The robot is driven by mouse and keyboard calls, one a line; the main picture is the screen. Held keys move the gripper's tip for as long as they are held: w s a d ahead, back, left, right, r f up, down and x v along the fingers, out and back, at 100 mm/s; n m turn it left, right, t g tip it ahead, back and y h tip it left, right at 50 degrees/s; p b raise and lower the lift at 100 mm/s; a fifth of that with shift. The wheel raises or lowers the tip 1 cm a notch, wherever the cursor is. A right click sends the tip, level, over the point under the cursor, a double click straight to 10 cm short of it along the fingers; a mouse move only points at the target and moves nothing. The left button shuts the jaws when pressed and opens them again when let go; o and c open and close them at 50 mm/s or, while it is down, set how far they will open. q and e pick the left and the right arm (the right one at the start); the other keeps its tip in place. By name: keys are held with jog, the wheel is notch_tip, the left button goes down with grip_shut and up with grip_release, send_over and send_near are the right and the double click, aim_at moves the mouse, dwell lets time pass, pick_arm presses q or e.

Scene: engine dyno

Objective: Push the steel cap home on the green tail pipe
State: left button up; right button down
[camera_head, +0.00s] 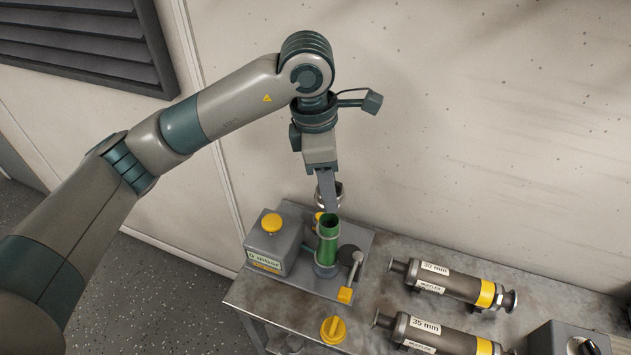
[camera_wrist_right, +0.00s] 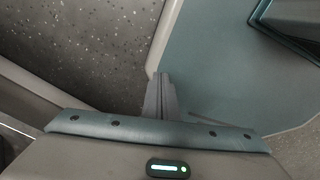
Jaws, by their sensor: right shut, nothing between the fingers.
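The green tail pipe (camera_head: 328,245) stands upright with its open end up, in a grey fixture at the back left of the bench. My left gripper (camera_head: 328,195) is just above the pipe, pointing down. A round steel cap (camera_head: 338,190) shows at its fingers, partly hidden behind the near finger; it looks gripped and sits above the pipe's mouth. Whether the fingertip touches the pipe rim, I cannot tell. My right gripper (camera_wrist_right: 161,95) shows only in the right wrist view; its fingers are together and empty, away from the bench.
A grey box with a yellow button (camera_head: 271,222) stands left of the pipe. A lever with a yellow block (camera_head: 345,294) is to the right, and a yellow knob (camera_head: 333,329) is at the front. Two mufflers (camera_head: 453,283) lie on the bench (camera_head: 385,250) at right. A wall stands behind.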

aim_at(331, 220)
pick_arm(q)
jog(key=shift+r, duration=0.15)
jog(key=shift+s+d, duration=0.15)
jog(key=shift+s, duration=0.05)
jog(key=shift+w+f, duration=0.1)
jog(key=shift+f, duration=0.55)
jog(key=shift+f+b, duration=0.45)
jog(key=shift+f, duration=0.45)
jog(key=shift+f+b, duration=0.35)
jog(key=shift+f, duration=1)
pick_arm(e)
jog(key=shift+s+d+f, duration=0.25)
jog(key=shift+d+f, duration=0.1)
jog(key=shift+f, duration=0.1)
jog(key=shift+s+d+f, duration=0.2)
jog(key=shift+d+f, duration=0.15)
jog(key=shift+f, duration=0.1)
